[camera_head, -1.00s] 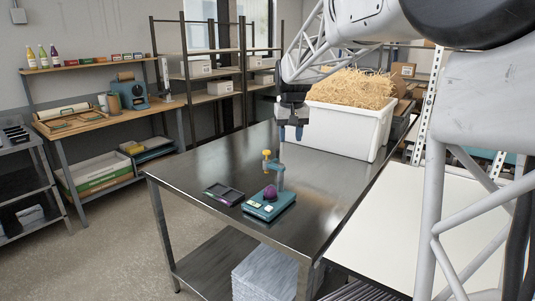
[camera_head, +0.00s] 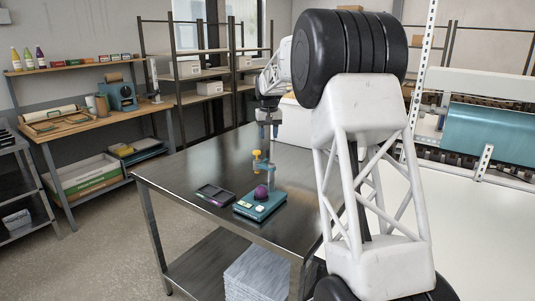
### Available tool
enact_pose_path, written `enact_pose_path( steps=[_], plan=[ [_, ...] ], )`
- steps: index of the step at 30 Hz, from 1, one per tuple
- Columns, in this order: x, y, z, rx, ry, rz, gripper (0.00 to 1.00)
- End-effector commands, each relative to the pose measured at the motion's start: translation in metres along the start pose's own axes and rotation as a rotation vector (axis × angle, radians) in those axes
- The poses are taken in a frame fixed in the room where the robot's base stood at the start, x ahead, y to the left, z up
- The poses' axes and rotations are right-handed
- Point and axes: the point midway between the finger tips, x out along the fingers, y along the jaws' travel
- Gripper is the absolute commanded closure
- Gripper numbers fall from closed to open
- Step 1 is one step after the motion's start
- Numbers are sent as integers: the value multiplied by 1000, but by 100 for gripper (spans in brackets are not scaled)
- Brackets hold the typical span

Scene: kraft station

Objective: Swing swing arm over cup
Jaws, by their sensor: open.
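A small device with a teal base (camera_head: 259,208) stands on the dark metal table. A round purple thing (camera_head: 261,192) sits on its base; I cannot tell whether a cup lies under it. A blue-grey post with a swing arm (camera_head: 270,181) rises behind it. A yellow-orange knob (camera_head: 257,154) sits at the arm's upper left end, which appears off to the left of the post. My gripper (camera_head: 268,132) points down, open and empty, just above and slightly right of the knob in the picture. Depth between them is hard to judge.
The metal table (camera_head: 190,160) is mostly clear. A dark tray (camera_head: 214,194) lies left of the device. A pale worktop (camera_head: 470,235) is at right, and a wooden bench (camera_head: 75,125) is at far left.

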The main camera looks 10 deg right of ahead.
Motion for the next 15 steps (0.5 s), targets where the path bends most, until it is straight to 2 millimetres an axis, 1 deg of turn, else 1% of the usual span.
enact_pose_path(
  steps=[1,6,9,15],
  plan=[
    [5,0,-9,0,-3,0,58],
    [15,1,-26,-1,-10,-1,58],
    [18,1,-30,-1,-12,-1,58],
    [19,1,-31,-1,-12,-1,58]
  ],
)
